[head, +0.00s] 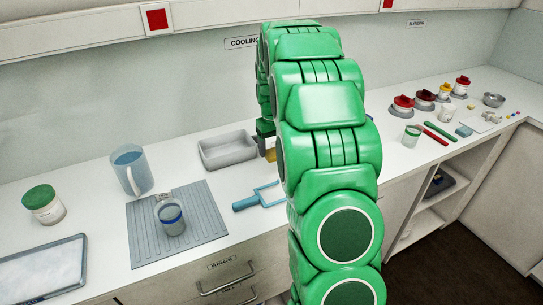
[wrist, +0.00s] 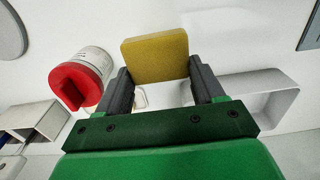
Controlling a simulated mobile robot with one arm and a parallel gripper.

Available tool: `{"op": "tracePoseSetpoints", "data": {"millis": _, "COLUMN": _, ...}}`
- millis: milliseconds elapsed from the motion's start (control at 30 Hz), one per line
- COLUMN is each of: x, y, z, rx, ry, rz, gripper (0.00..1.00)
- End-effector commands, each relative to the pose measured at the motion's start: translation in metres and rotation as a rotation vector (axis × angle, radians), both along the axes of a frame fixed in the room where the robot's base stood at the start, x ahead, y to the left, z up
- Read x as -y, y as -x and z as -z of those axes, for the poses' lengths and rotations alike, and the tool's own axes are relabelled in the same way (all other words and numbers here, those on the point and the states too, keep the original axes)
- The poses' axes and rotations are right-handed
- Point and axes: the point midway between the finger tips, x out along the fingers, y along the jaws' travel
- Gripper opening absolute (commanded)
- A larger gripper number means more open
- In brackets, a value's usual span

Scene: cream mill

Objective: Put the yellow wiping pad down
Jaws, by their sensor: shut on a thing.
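The yellow wiping pad (wrist: 155,54) is between the two dark fingers of my gripper (wrist: 158,74) in the wrist view. The fingers are shut on it. In the head view only a small yellow part of the pad (head: 270,155) shows, just right of the grey tray, and my green arm hides the rest. My gripper is mostly hidden there too. Whether the pad touches the counter cannot be told.
The grey tray (head: 228,150) stands beside the pad. A blue-handled tool (head: 258,197) lies in front, and a ribbed mat (head: 145,230) with a cup (head: 171,218) is at left. A pitcher (head: 132,171) stands behind the mat. Red-lidded jars (head: 402,107) stand farther right.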

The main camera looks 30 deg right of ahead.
Motion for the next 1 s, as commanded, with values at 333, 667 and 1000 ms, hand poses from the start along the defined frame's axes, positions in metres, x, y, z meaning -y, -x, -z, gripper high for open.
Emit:
{"op": "tracePoseSetpoints", "data": {"millis": 333, "x": 0.005, "y": -0.015, "z": 0.021, "rx": -0.002, "ry": 0.0, "rz": 0.0, "gripper": 0.4}}
{"op": "tracePoseSetpoints", "data": {"millis": 667, "x": 0.006, "y": -0.02, "z": 0.048, "rx": -0.002, "ry": 0.0, "rz": 0.001, "gripper": 0.4}}
{"op": "tracePoseSetpoints", "data": {"millis": 1000, "x": 0.006, "y": -0.021, "z": 0.056, "rx": 0.0, "ry": 0.0, "rz": 0.001, "gripper": 0.4}}
